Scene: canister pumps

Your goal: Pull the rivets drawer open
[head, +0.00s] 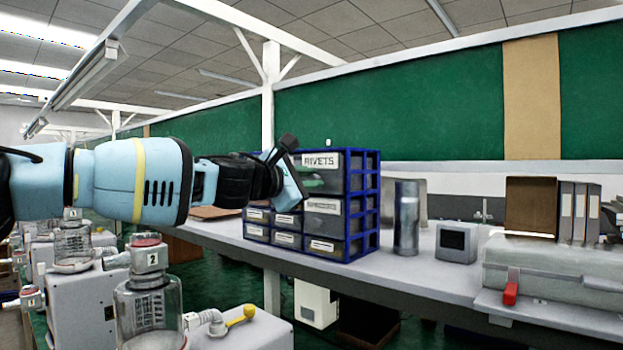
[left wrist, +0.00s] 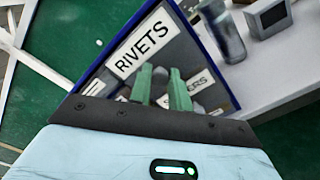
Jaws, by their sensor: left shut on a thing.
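The rivets drawer (head: 328,181) is the top right drawer of a blue-framed cabinet (head: 372,215) on the bench. Its label reads RIVETS, and the label also shows in the left wrist view (left wrist: 145,43). My left gripper (head: 308,183) is at the front of this drawer, below the label. Its green fingertips show in the left wrist view (left wrist: 160,90), close together at the drawer front and shut on the drawer's handle. The drawer front looks about level with the cabinet frame. My right gripper is not in view.
Smaller drawers (head: 287,220) and another labelled drawer (head: 323,207) lie below. A grey cylinder (head: 406,218) and a small grey box (head: 456,242) stand right of the cabinet on the bench (head: 400,283). Canister pumps (head: 150,300) stand at lower left.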

